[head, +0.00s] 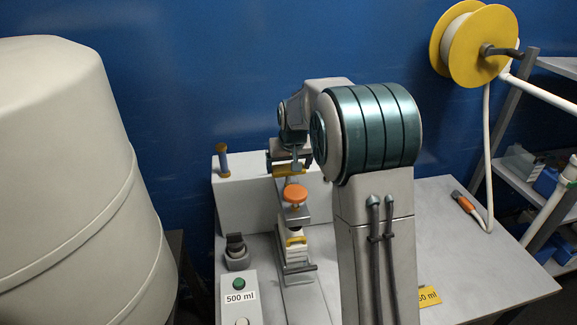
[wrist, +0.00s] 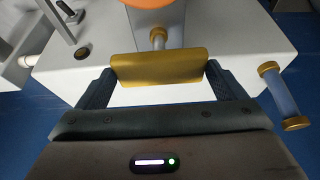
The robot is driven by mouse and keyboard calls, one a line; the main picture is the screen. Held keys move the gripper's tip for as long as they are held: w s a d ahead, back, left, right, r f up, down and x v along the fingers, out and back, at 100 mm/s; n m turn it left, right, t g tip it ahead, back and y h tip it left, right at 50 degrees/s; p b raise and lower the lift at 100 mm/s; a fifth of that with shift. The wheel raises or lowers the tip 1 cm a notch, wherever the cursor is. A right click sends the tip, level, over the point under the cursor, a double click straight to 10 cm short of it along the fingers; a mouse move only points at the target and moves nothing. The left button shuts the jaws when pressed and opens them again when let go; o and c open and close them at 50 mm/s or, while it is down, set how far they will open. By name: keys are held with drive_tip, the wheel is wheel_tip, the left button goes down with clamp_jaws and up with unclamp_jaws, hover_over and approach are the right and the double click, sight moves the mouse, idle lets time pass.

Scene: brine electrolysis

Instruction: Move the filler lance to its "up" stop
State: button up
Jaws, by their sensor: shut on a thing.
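The yellow bar handle (wrist: 158,68), which I take for the filler lance's handle, sits on a short pale stem in the wrist view. My gripper (wrist: 160,74) has one finger at each end of this bar and is shut on it. In the head view the yellow handle (head: 289,171) is just above an orange knob (head: 295,195) on the grey filler stand, with my gripper (head: 290,162) at it. My arm hides part of the stand. No marking of the "up" stop is legible.
A blue-and-yellow cylinder (head: 223,161) stands left of the handle. A black switch (head: 236,250) and a "500 ml" button panel (head: 239,298) are nearer. A large pale tank (head: 70,190) fills the left. An orange-handled tool (head: 466,203) lies on the right of the bench.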

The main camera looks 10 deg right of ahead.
wheel_tip(320, 180, up, 4)
drive_tip(key=shift+p, duration=0.6)
drive_tip(key=o, duration=1.1)
drive_tip(key=b+v, duration=0.2)
drive_tip(key=v, duration=1.2)
drive_tip(key=shift+s, duration=0.1)
drive_tip(key=s+f, duration=0.4)
drive_tip(key=s, duration=0.6)
drive_tip(key=s+f, duration=0.4)
drive_tip(key=s, duration=0.6)
drive_tip(key=s+f+g, duration=0.1)
drive_tip(key=s+f, duration=0.4)
drive_tip(key=s, duration=0.6)
drive_tip(key=shift+d, duration=0.25)
